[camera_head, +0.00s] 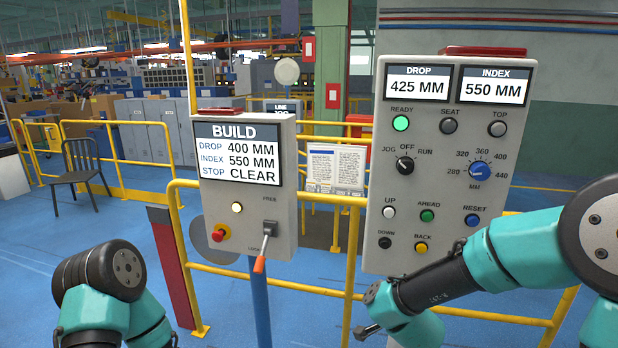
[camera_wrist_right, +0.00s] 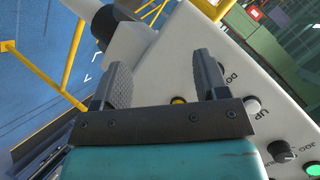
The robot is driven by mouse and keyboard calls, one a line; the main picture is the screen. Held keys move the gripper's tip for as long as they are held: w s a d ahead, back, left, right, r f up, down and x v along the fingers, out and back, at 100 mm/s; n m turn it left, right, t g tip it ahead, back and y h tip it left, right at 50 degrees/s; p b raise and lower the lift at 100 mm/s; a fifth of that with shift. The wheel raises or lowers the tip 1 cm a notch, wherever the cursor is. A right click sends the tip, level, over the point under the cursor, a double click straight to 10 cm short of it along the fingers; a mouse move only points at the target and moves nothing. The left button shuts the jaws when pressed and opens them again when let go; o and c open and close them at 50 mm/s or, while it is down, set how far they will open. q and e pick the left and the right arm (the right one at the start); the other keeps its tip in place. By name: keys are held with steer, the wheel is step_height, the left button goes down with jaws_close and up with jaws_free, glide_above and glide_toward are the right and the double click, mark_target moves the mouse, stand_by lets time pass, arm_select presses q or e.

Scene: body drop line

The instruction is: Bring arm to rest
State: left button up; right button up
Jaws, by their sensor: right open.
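My right arm (camera_head: 450,282) reaches in from the right, low across the front of the right control panel (camera_head: 515,240). My right gripper (camera_head: 366,331) is at the panel's lower left; in the wrist view its two fingers (camera_wrist_right: 163,78) stand wide apart with nothing between them. Behind them the panel face (camera_wrist_right: 172,70) shows the yellow BACK button (camera_wrist_right: 180,100) and the white UP button (camera_wrist_right: 253,106). My left arm (camera_head: 105,280) is folded at the bottom left, and its gripper is out of view.
The right panel reads DROP 425 MM, INDEX 550 MM, with a green READY light (camera_head: 401,123). The BUILD panel (camera_head: 243,205) has an orange-tipped lever (camera_head: 260,263) and a red knob (camera_head: 219,235). Yellow rails (camera_head: 275,278) run behind and below the panels. A chair (camera_head: 82,165) stands left.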

steer(key=s+d+f+n+g+y, duration=0.1)
steer(key=s+f+n+g, duration=0.1)
steer(key=s+f+g, duration=0.2)
steer(key=s+f+n+g+y, duration=0.1)
steer(key=s+f+n+g, duration=0.2)
steer(key=s+f, duration=0.8)
steer(key=s+d+f+n+g+y, duration=0.1)
steer(key=s+f+n+g, duration=0.2)
steer(key=f, duration=1.5)
steer(key=s+g, duration=0.1)
steer(key=s, duration=0.3)
steer(key=shift+s+d+g+y, duration=0.3)
steer(key=shift+g+y, duration=0.1)
